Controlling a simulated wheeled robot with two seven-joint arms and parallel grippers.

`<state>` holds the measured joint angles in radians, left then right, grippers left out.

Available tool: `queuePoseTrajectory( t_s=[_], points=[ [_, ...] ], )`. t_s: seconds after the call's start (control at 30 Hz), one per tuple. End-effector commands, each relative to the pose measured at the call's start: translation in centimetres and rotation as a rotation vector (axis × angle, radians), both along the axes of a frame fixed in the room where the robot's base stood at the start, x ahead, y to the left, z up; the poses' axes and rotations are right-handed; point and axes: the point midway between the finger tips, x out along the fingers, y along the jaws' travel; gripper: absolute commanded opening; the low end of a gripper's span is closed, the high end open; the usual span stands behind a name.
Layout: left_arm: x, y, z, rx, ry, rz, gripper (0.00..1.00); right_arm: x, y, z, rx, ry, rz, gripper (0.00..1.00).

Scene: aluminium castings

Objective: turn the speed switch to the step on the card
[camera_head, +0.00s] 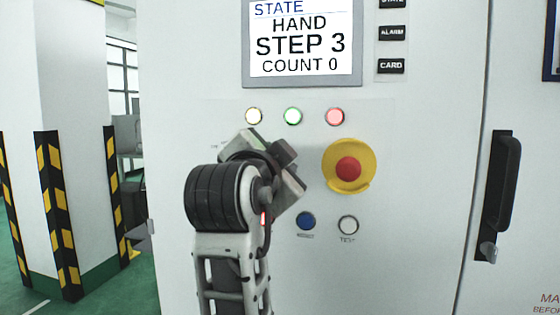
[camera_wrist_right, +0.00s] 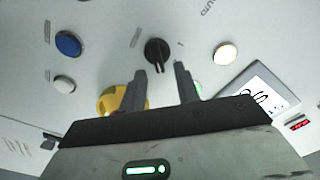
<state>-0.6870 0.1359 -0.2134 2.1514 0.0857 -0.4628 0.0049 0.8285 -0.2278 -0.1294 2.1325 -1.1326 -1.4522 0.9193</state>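The speed switch, a black rotary knob (camera_wrist_right: 157,52), shows in the wrist view on the white panel. My right gripper (camera_wrist_right: 160,72) is open in front of it. Its two fingers stand apart, one on each side of the knob's lower part in the picture; I cannot tell whether they touch it. In the head view my right wrist covers the knob and the fingers. The screen (camera_head: 303,40) reads STATE, HAND, STEP 3, COUNT 0. No card content shows on it. My left gripper is not in view.
A red emergency button on a yellow base (camera_head: 348,168) sits right of my wrist. Blue (camera_head: 305,221) and white (camera_head: 348,224) buttons are below it. Three lamps (camera_head: 292,116) are above. STATE, ALARM and CARD (camera_head: 391,66) keys flank the screen. A black door handle (camera_head: 502,185) is at right.

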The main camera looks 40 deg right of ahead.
Motion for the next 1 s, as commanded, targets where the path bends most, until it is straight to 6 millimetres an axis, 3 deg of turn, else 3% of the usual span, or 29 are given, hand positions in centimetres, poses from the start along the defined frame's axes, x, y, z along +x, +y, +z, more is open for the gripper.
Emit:
queuePoseTrajectory(
  t_s=[0.4, 1.0],
  points=[
    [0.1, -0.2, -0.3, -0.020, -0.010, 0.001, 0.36, -4.0, 4.8, -0.2, 0.003, 0.001, 0.003, 0.32],
    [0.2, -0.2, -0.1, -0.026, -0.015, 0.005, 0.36, -4.3, 5.0, -0.1, -0.002, 0.003, 0.001, 0.32]
  ],
)
